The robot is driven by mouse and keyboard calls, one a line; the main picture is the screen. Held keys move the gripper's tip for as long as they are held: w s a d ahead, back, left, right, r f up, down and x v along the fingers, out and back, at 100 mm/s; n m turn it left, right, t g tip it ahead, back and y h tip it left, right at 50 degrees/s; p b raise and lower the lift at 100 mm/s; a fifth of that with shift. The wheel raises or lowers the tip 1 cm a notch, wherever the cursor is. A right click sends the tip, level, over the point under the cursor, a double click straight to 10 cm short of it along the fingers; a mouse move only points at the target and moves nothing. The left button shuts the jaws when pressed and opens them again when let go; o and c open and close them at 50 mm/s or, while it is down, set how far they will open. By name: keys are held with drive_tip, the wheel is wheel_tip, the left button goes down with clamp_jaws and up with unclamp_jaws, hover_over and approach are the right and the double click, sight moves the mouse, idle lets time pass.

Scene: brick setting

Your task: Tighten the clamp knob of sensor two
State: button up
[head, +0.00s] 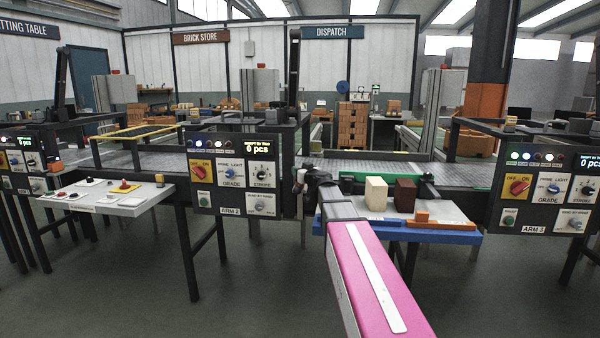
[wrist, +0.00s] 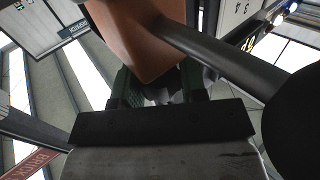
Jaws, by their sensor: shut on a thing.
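My gripper (wrist: 159,88) shows in the wrist view with its two dark green fingers closed around a small greyish part, which I take to be the clamp knob (wrist: 160,97). The fingers and an orange-brown block (wrist: 140,38) close in front hide most of it. In the head view my gripper (head: 300,180) is at the end of the pink arm, by the right edge of the ARM 2 panel (head: 232,174). The knob and sensor two cannot be made out there; my wrist covers that spot.
A dark bar (wrist: 222,55) passes close to my fingers in the wrist view. A blue-edged table (head: 465,238) with a cream block (head: 376,193) and a brown block (head: 405,195) stands right of my wrist. The conveyor (head: 455,174) runs behind; the ARM 3 panel (head: 545,190) is at right.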

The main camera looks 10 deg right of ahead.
drive_tip(key=shift+m+t+h, duration=0.4)
drive_tip(key=shift+m+h, duration=0.7)
drive_tip(key=shift+h, duration=0.9)
drive_tip(key=o, duration=0.9)
drive_tip(key=s, duration=0.3)
drive_tip(key=s+d, duration=0.1)
drive_tip(key=s, duration=0.6)
drive_tip(key=shift+s+d, duration=0.2)
drive_tip(key=shift+s, duration=0.15)
